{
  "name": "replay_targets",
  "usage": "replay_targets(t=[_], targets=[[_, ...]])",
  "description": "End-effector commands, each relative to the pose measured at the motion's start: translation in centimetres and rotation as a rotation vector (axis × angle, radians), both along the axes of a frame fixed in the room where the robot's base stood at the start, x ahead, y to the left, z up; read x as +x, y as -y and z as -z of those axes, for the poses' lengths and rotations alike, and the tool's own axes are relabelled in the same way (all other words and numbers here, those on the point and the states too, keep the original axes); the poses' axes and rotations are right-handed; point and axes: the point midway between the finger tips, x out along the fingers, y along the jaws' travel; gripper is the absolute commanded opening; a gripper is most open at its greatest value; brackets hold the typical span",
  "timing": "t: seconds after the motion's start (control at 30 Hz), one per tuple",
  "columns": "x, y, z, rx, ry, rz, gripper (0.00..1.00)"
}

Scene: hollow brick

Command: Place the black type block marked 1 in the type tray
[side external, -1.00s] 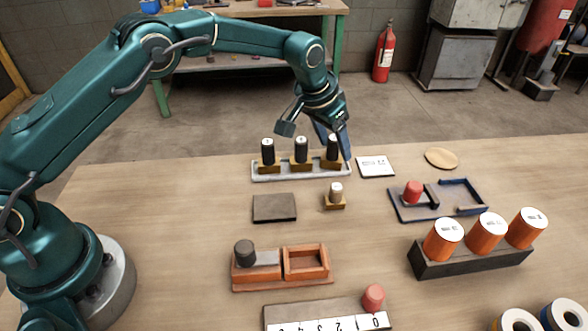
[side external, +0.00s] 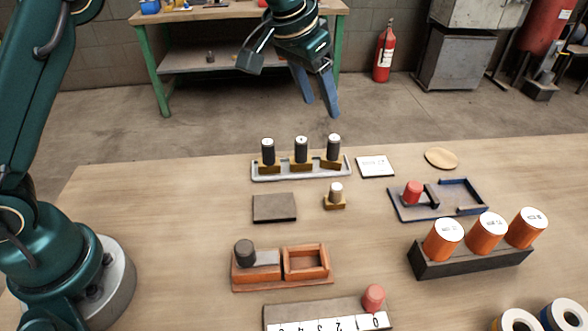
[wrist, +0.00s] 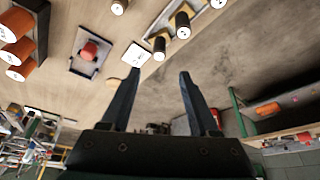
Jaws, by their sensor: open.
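Three black cylindrical type blocks with white tops, left (side external: 267,152), middle (side external: 301,150) and right (side external: 333,147), stand upright on wooden bases in the pale grey type tray (side external: 262,177). Their marks are too small to read, so I cannot tell which one is marked 1. They also show at the top of the wrist view, one of them here (wrist: 183,25). My gripper (side external: 318,104) is open and empty, high above and behind the tray, apart from all the blocks. Its two spread fingers show in the wrist view (wrist: 158,74).
A white card (side external: 375,166) lies right of the tray. In front are a dark flat plate (side external: 274,208), a small beige-topped piece (side external: 336,192), a blue-edged tray (side external: 407,213) with a red cylinder, a rack of orange cylinders (side external: 470,260) and an orange two-part box (side external: 307,276).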

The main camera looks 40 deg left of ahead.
Motion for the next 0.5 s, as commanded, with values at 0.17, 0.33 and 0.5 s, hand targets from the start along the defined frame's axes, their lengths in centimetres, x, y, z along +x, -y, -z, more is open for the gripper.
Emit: replay_targets(t=[0.17,0.33,0.5], targets=[[-3.1,-1.6,-2.7,-0.003,0.017,-0.028,0.61],[-8.2,-3.6,-4.8,-0.006,0.038,-0.069,0.61],[-13.7,-5.3,-5.3,-0.008,0.059,-0.109,0.61]])
